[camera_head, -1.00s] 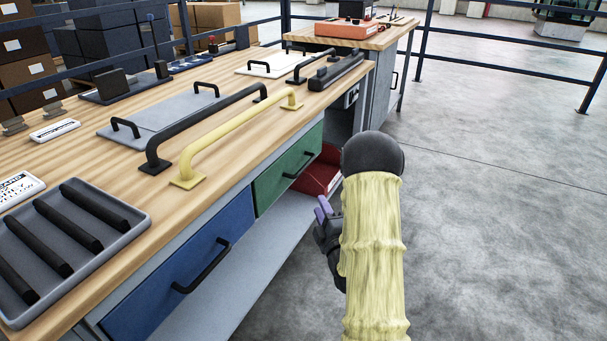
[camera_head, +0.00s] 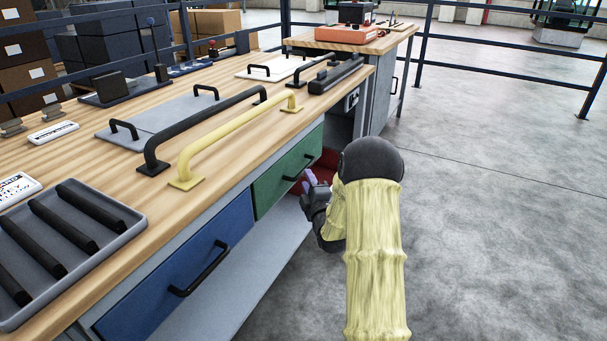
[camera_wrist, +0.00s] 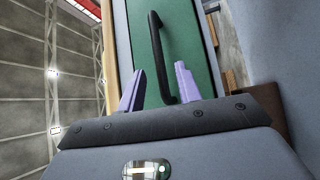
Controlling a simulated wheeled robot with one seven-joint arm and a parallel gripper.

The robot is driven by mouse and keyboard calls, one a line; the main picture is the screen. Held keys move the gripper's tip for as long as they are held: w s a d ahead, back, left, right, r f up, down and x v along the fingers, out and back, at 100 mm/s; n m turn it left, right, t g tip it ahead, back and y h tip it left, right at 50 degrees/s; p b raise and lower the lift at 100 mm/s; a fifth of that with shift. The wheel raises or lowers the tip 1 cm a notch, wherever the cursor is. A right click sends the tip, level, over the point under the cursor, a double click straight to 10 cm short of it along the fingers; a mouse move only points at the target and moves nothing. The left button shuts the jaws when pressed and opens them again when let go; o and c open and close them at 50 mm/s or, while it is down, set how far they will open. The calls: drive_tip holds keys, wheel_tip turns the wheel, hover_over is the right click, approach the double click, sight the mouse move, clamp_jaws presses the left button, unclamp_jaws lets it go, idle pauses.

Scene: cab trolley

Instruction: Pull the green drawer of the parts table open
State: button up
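The green drawer (camera_head: 285,174) is in the front of the parts table (camera_head: 150,112), right of the blue drawer, and looks shut. Its black bar handle (camera_head: 299,169) shows in the head view. In the wrist view the green drawer (camera_wrist: 185,45) is ahead, and its handle (camera_wrist: 157,55) runs down toward the space between the two purple fingertips. My gripper (camera_wrist: 158,88) is open, with the fingers apart and nothing clearly held. In the head view my gripper (camera_head: 310,184) is close in front of the handle, partly hidden by my own arm.
The blue drawer (camera_head: 185,270) with a black handle is nearer, left of the green one. A yellow bar (camera_head: 235,135) lies along the tabletop edge. The floor at right (camera_head: 490,230) is clear.

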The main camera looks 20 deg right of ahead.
drive_tip(key=shift+w+d+r+b, duration=0.1)
drive_tip(key=shift+w+d+b, duration=0.05)
drive_tip(key=shift+w, duration=0.75)
drive_tip(key=shift+w+d+r+b, duration=0.1)
drive_tip(key=shift+w+r+b, duration=0.05)
drive_tip(key=shift+w, duration=0.7)
drive_tip(key=shift+w+d+r+b, duration=0.1)
drive_tip(key=shift+w+d+b, duration=0.05)
drive_tip(key=shift+w, duration=0.75)
clamp_jaws()
